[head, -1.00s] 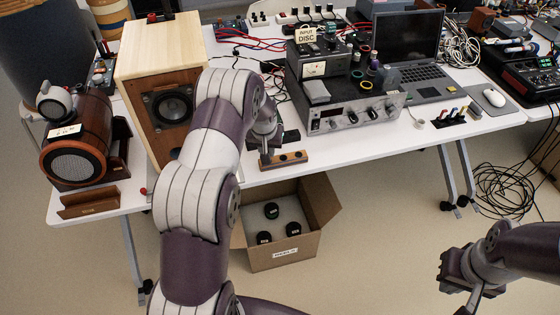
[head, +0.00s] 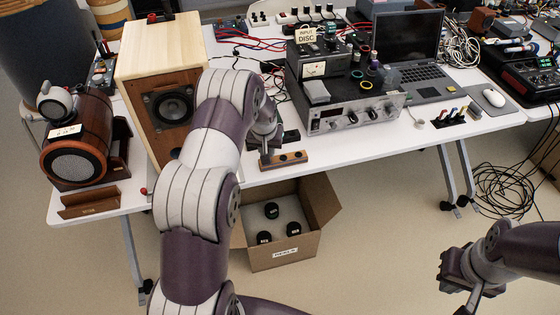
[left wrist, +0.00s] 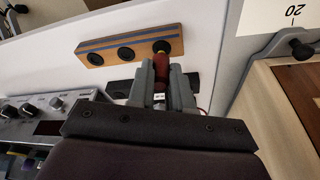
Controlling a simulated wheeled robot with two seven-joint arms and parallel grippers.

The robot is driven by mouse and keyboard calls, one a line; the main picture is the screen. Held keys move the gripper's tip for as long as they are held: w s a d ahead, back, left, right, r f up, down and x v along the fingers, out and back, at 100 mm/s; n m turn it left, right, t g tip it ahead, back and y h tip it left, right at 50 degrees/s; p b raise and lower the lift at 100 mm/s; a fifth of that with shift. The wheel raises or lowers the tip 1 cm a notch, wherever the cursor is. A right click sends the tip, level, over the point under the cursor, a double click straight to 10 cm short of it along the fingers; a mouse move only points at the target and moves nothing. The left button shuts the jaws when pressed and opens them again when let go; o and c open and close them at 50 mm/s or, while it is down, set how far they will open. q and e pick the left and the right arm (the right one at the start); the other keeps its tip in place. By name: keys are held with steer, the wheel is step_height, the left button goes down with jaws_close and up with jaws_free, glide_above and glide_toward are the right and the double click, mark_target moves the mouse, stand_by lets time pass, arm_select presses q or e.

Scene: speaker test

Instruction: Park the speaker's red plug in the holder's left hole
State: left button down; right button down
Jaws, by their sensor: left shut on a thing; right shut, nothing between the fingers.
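The wooden holder (head: 291,158) lies near the front edge of the white table. In the left wrist view the holder (left wrist: 108,42) shows a row of dark round holes and a blue stripe. My left gripper (head: 267,158) is at the holder's left end. In the left wrist view my left gripper (left wrist: 162,68) is shut on the red plug (left wrist: 160,63). The plug points at the hole at that end; its tip meets the hole's edge in view, but I cannot tell how deep it sits. My right gripper (head: 474,297) is shut and empty, away from the table.
The wooden speaker (head: 140,107) stands left of my left arm. A silver amplifier (head: 350,116) stands right of the holder. An open cardboard box (head: 285,256) is on the floor below. A wooden barrel-shaped device (head: 96,125) is at the far left.

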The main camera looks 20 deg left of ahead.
arm_select(q)
steer(key=shift+f+b, duration=0.5)
steer(key=shift+f, duration=0.3)
steer(key=c, duration=1)
jaws_free()
steer(key=shift+o, duration=0.2)
steer(key=shift+r, duration=0.1)
steer(key=shift+r+p, duration=2.85)
steer(key=shift+r, duration=0.9)
steer(key=shift+f, duration=0.1)
